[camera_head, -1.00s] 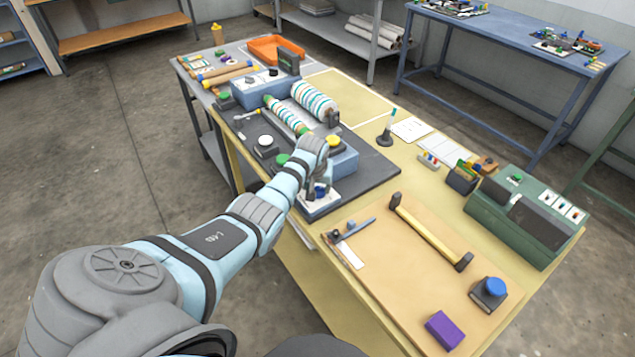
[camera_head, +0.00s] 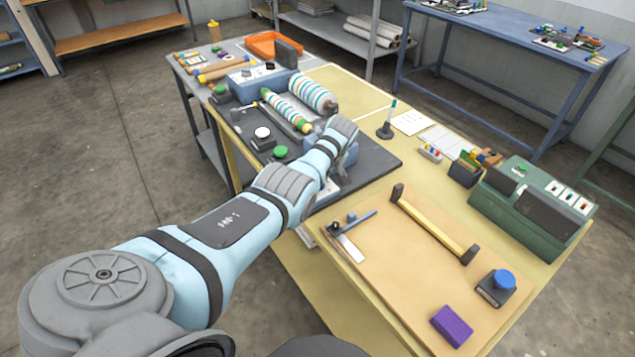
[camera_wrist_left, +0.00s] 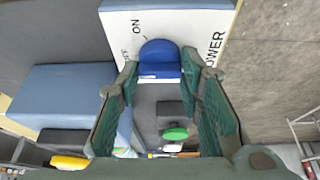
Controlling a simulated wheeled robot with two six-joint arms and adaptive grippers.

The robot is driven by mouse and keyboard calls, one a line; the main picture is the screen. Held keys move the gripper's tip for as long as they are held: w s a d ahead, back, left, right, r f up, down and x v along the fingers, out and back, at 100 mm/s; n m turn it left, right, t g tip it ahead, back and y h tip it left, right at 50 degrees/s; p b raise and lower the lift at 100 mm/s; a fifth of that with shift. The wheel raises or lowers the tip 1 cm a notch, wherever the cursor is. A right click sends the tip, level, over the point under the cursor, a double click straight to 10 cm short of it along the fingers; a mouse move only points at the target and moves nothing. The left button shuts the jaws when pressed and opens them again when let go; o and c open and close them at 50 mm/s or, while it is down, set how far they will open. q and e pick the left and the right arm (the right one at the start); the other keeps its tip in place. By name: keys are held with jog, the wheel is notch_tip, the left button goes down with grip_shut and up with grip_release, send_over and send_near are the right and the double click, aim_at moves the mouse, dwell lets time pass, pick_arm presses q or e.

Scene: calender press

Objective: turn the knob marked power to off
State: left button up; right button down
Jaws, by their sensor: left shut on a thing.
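The power knob (camera_wrist_left: 160,58) is blue and sits on a white panel (camera_wrist_left: 180,24) in the left wrist view. The panel carries the words ON and POWER; a third marking beside the knob is partly hidden. My left gripper (camera_wrist_left: 160,72) has its two green-padded fingers on either side of the knob, shut on it. In the head view my left gripper (camera_head: 345,160) is at the near end of the press base, and my wrist hides the knob. I cannot tell exactly which mark the knob points to. My right gripper is not in view.
Striped rollers (camera_head: 285,112) and a green button (camera_head: 280,151) stand beyond my arm on the dark base. A green machine (camera_head: 530,210) stands at the right.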

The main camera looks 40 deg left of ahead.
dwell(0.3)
pick_arm(q)
jog(key=o, duration=1.2)
jog(key=shift+c, duration=0.2)
jog(key=v, duration=1.2)
jog(key=shift+w, duration=0.1)
